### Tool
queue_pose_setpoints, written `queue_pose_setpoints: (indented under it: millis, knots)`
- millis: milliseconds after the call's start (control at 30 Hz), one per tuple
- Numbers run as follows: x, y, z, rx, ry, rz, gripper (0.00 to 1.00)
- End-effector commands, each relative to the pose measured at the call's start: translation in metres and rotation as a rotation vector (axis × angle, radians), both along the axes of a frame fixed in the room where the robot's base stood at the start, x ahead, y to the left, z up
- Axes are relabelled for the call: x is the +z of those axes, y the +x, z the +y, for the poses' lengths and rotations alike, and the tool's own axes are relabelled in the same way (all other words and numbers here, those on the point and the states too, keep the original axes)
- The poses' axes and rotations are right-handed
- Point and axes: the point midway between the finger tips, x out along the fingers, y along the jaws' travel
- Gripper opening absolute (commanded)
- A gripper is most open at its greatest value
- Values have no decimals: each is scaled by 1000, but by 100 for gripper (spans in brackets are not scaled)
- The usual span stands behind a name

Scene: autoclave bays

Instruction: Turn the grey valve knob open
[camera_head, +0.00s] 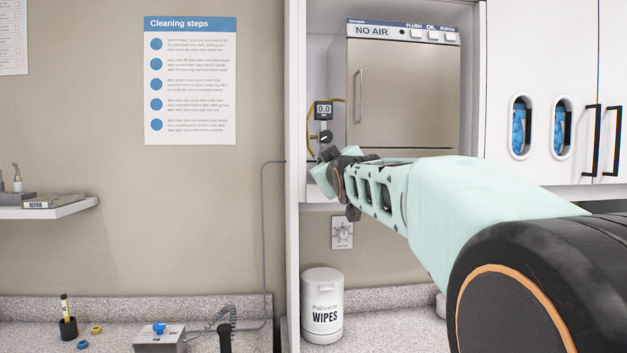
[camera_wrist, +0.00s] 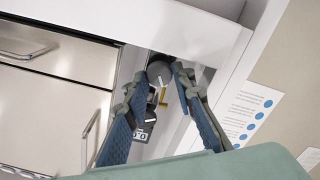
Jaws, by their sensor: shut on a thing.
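The grey valve knob (camera_wrist: 159,71) shows in the wrist view between the tips of my gripper (camera_wrist: 160,78), with a fingertip on each side of it. My gripper is shut on the knob. In the head view my gripper (camera_head: 333,172) reaches into the left side of the cabinet bay, just below the gauge, and hides the grey knob. A black dial with a white pointer (camera_head: 326,138) sits above my gripper there; it also shows between the fingers in the wrist view (camera_wrist: 153,113).
A gauge reading 0.0 (camera_head: 323,110) and a yellow hose (camera_head: 309,128) are close to my gripper. A steel unit marked NO AIR (camera_head: 400,95) stands to the right. The white cabinet side wall (camera_head: 293,200) is close on the left. A wipes tub (camera_head: 322,295) stands below.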

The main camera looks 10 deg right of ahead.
Motion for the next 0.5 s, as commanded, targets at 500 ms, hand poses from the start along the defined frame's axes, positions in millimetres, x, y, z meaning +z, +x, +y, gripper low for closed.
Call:
queue_pose_setpoints:
  millis: [500]
  knots:
    - [0, 0, 1, -1, -489, -1, 0]
